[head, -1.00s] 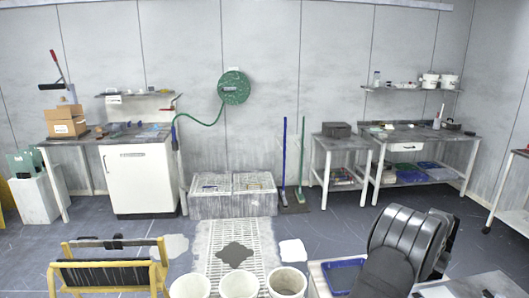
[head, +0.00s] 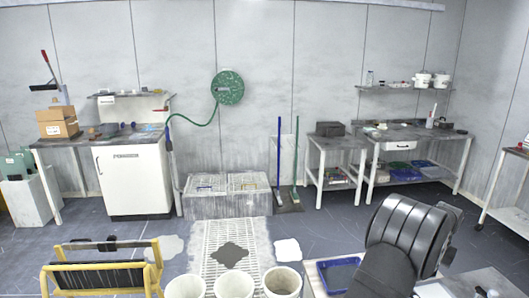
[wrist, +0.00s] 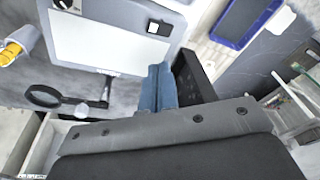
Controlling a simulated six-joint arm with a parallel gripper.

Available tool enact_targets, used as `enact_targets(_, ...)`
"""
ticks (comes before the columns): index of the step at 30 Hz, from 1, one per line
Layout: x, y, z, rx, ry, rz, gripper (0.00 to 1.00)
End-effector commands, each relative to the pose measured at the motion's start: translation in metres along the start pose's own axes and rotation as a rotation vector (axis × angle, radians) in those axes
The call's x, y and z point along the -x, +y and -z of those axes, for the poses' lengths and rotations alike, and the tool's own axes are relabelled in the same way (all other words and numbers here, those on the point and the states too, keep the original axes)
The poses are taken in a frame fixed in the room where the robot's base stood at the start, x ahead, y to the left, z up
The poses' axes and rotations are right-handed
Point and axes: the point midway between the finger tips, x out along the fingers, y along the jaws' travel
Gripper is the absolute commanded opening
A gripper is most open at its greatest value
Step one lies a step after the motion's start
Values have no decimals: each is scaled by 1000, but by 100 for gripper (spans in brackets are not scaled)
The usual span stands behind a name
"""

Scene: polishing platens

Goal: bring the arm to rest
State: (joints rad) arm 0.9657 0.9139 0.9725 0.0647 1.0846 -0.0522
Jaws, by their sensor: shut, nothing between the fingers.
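In the wrist view my gripper (wrist: 158,88) shows as two blue-grey fingers pressed side by side above the dark grey wrist housing. It is shut with nothing between the fingers. The fingertips are over or in front of a white-panelled unit (wrist: 110,45); I cannot tell the gap. In the head view my dark arm rises at the lower right, and the gripper itself is hidden behind it.
A blue tray (head: 338,274) lies on a bench beside my arm; it also shows in the wrist view (wrist: 243,20). White buckets (head: 235,284) and a yellow frame (head: 100,272) stand in front.

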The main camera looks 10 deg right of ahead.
Motion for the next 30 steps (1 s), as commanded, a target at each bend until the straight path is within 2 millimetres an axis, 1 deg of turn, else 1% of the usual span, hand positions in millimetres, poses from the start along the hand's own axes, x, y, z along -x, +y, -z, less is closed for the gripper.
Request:
enact_targets(1,8,6,-3,15,7,13,0)
enact_targets(9,42,25,-21,126,53,79,0)
enact_targets(16,66,38,-35,206,97,117,0)
enact_targets(22,76,43,-42,243,119,133,0)
enact_targets(30,78,44,-43,252,124,136,0)
